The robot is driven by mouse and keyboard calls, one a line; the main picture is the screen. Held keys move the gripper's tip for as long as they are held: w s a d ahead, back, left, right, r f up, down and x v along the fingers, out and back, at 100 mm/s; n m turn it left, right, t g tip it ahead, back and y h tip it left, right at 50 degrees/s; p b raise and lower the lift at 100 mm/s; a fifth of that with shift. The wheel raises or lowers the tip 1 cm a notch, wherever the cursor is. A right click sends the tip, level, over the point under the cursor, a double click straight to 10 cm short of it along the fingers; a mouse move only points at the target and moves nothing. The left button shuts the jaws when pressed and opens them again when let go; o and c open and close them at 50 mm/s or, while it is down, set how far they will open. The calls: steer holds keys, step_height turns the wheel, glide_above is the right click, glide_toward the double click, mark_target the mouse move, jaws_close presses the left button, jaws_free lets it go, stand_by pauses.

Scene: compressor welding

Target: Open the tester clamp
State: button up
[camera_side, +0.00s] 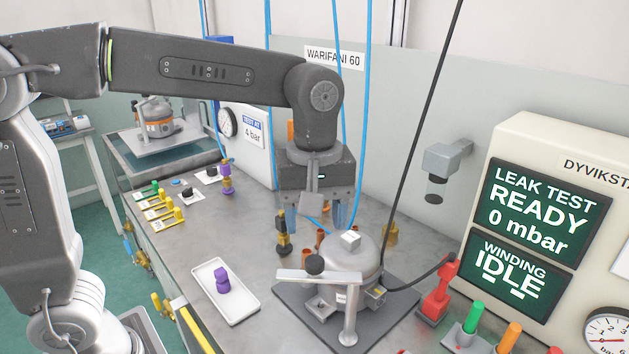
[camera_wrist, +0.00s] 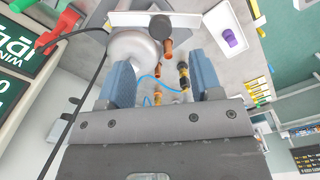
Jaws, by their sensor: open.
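A grey domed compressor (camera_side: 352,258) sits on a dark plate (camera_side: 398,302) on the bench. A pale clamp bar (camera_side: 338,282) with a black knob (camera_side: 314,264) runs level across its front, with a pale post (camera_side: 350,322) at its right end. In the wrist view the bar (camera_wrist: 190,20) and knob (camera_wrist: 160,27) lie past the fingertips, near the dome (camera_wrist: 128,46). My gripper (camera_side: 315,222) is above and behind the compressor, pointing down. Its blue fingers (camera_wrist: 162,70) are apart with nothing gripped, and it is clear of the knob and bar.
A white tray (camera_side: 238,310) with a purple part (camera_side: 222,280) lies left of the compressor. Copper and yellow fittings (camera_side: 282,238) stand behind it. A red block (camera_side: 437,290) with a black cable and coloured posts (camera_side: 473,317) stand right, before the panel showing READY, 0 mbar, IDLE (camera_side: 530,225).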

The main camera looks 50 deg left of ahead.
step_height(320, 180, up, 6)
stand_by(0.8)
steer(key=s+a+f+m+t, duration=0.5)
steer(key=s+a+f+m, duration=0.4)
steer(key=s+a+m, duration=0.2)
steer(key=shift+s+t, duration=0.3)
steer(key=shift+s, duration=0.25)
